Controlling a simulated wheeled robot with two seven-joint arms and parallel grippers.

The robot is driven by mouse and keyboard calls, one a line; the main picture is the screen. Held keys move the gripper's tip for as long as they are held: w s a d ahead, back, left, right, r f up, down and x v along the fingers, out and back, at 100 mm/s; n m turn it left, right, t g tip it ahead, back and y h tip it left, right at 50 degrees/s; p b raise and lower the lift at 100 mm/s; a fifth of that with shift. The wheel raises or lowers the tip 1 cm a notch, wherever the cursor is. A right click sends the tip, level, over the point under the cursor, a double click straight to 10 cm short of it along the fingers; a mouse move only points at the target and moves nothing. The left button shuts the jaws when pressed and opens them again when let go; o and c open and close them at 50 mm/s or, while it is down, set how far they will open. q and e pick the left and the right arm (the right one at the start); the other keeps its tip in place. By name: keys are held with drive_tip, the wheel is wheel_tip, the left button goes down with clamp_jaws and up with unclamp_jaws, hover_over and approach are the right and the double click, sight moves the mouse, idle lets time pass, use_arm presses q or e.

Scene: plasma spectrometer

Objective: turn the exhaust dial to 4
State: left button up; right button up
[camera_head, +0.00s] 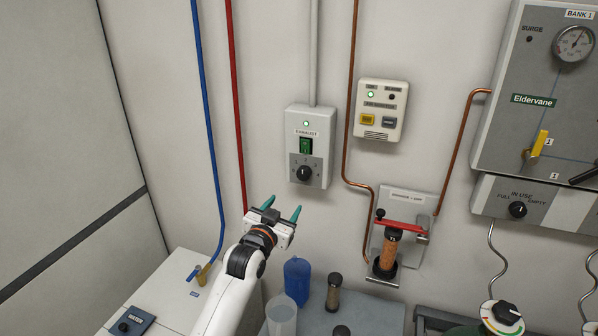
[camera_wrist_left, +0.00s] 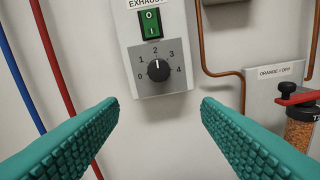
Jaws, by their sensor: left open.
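The exhaust dial (camera_head: 304,173) is a black round knob on the lower grey plate of the white exhaust box (camera_head: 323,150) on the wall. In the left wrist view the dial (camera_wrist_left: 159,70) sits among the numbers 0 to 4, and its white mark points up, at about 2. A green switch (camera_wrist_left: 150,24) is above it. My left gripper (camera_head: 282,207) is open and empty, with teal fingers, below and in front of the box. In the left wrist view its fingers (camera_wrist_left: 160,104) are spread either side below the dial, apart from it. My right gripper is not in view.
A copper pipe (camera_head: 348,135) runs down just right of the box. Further right is an orange cartridge (camera_head: 391,252) with a red lever. Blue and red pipes run at left.

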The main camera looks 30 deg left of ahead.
use_arm(q)
drive_tip(key=r, duration=0.2)
drive_tip(key=p, duration=0.2)
approach(302, 176)
drive_tip(key=x, duration=0.4)
drive_tip(key=shift+w+d+r, duration=0.1)
drive_tip(key=shift+w+d, duration=0.1)
drive_tip(key=shift+d, duration=0.05)
drive_tip(key=x, duration=0.3)
drive_tip(key=shift+w+a, duration=0.15)
drive_tip(key=shift+a, duration=0.2)
drive_tip(key=shift+w, duration=0.55)
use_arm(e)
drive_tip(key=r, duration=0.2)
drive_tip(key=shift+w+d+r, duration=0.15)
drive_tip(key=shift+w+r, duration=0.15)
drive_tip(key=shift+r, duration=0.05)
use_arm(q)
drive_tip(key=shift+s, duration=0.15)
drive_tip(key=shift+c, duration=0.4)
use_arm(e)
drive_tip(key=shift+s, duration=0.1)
